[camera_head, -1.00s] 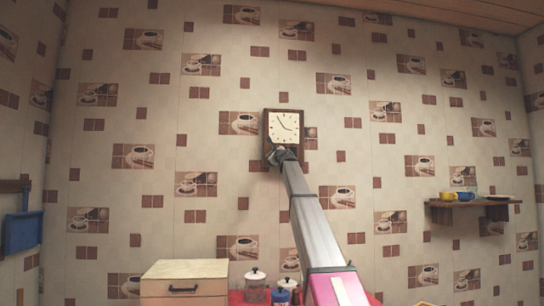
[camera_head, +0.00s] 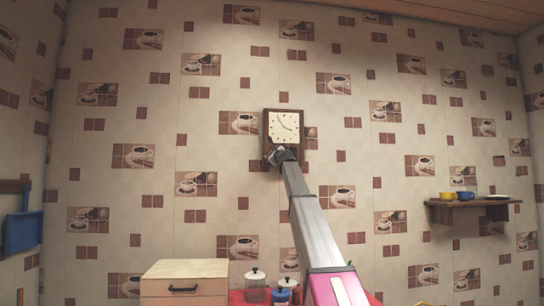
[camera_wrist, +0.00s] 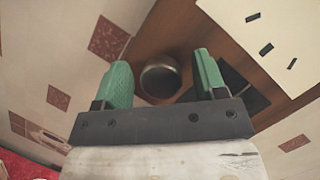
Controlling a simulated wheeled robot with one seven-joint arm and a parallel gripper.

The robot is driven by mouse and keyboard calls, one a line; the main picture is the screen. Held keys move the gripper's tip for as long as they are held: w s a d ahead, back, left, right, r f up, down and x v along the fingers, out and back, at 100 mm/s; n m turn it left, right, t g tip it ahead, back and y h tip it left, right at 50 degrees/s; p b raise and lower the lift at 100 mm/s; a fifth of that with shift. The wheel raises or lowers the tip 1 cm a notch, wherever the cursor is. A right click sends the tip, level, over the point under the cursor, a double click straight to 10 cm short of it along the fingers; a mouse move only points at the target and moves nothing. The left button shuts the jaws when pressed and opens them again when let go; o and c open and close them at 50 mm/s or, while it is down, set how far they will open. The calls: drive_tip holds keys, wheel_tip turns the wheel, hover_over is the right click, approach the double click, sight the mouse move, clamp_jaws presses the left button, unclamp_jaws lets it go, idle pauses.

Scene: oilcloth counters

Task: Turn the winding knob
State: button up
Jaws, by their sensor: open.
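A square wall clock with a brown wooden case and a cream face (camera_head: 285,126) hangs on the wall in the head view. My gripper (camera_head: 277,154) is at the clock's lower edge and hides part of it there. In the wrist view, a round metallic knob (camera_wrist: 160,79) sits on the clock's wooden case (camera_wrist: 178,35). My gripper (camera_wrist: 163,76) is open, with one green finger on each side of the knob. A gap shows beside the left finger; I cannot tell whether the fingertips reach past the knob's front.
A dark square patch (camera_wrist: 246,94) on the case lies right of the knob, partly behind the right finger. A wall shelf (camera_head: 470,203) with cups is at the right. A cabinet (camera_head: 185,270) and several jars stand below. The wall around the clock is clear.

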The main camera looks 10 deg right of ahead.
drive_tip(key=shift+s, duration=0.1)
drive_tip(key=v, duration=1)
drive_tip(key=shift+s+d+f, duration=0.15)
drive_tip(key=shift+s+f, duration=0.05)
drive_tip(key=shift+s, duration=0.05)
